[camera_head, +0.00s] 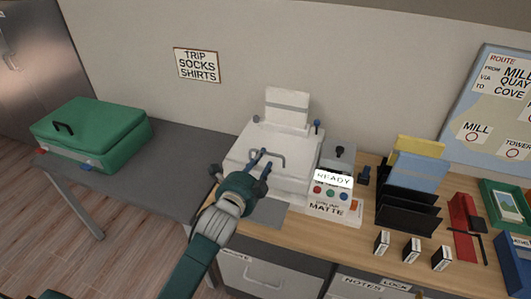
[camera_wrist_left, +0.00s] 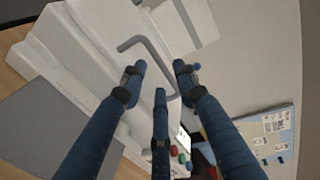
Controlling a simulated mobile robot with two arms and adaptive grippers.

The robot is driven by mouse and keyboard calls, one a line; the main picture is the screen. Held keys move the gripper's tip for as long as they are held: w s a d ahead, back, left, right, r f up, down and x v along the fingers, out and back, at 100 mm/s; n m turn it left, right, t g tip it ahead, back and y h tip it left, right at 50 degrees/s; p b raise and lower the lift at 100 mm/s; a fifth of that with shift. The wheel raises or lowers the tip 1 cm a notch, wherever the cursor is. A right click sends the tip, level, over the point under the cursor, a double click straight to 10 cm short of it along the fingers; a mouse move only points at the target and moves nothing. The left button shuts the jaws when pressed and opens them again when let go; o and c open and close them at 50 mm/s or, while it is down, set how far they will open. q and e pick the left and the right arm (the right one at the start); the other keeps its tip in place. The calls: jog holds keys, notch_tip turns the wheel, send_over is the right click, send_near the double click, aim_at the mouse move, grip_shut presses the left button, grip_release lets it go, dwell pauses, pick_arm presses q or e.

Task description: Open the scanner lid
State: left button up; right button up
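The white scanner (camera_head: 250,145) stands on the desk against the wall, and its lid looks shut. A grey bar handle (camera_head: 280,161) sits on the front of the lid. My left gripper (camera_head: 259,164) is at the handle, its blue fingers spread. In the left wrist view the handle (camera_wrist_left: 154,50) runs between the spread fingertips of the gripper (camera_wrist_left: 160,80); I cannot tell whether they touch it. My right gripper is in neither view.
A control box with a READY display (camera_head: 333,179) stands right of the scanner. Farther right are a black file rack (camera_head: 408,212), small boxes and a red item (camera_head: 463,215). A green suitcase (camera_head: 95,130) lies on the grey table (camera_head: 185,150) at left, with bare tabletop beside it.

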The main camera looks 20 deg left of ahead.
pick_arm(q)
jog(key=w, duration=0.2)
jog(key=w+f, duration=0.1)
jog(key=w, duration=0.2)
jog(key=shift+d, duration=0.1)
grip_shut()
